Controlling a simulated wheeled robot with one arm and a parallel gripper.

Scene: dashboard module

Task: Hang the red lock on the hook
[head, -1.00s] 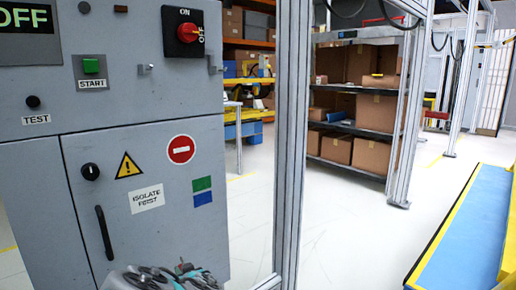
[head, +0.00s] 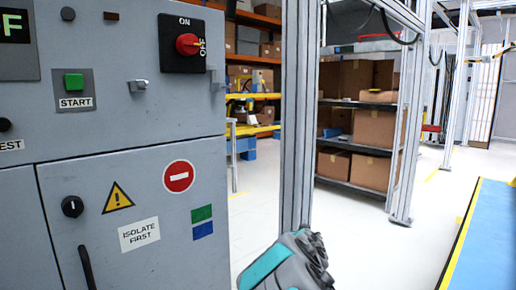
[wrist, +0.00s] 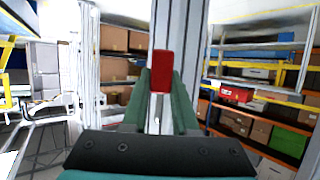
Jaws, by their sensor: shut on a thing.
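The red lock (wrist: 161,66) is upright between the fingertips of my gripper (wrist: 161,82) in the wrist view. The gripper is shut on it and holds it in the air, in front of a grey metal post. The lock's shackle cannot be made out. In the head view a small metal hook (head: 139,86) sticks out of the grey cabinet, right of the green START button. A second hook-like bracket (head: 217,83) is at the cabinet's right edge. My teal and grey arm shows at the bottom of the head view; the lock and fingertips are not visible there.
The grey cabinet (head: 130,160) fills the left, with a red rotary switch (head: 187,44) above the hooks. A metal post (head: 297,120) stands right of the cabinet. Shelves with cardboard boxes (head: 375,128) are behind.

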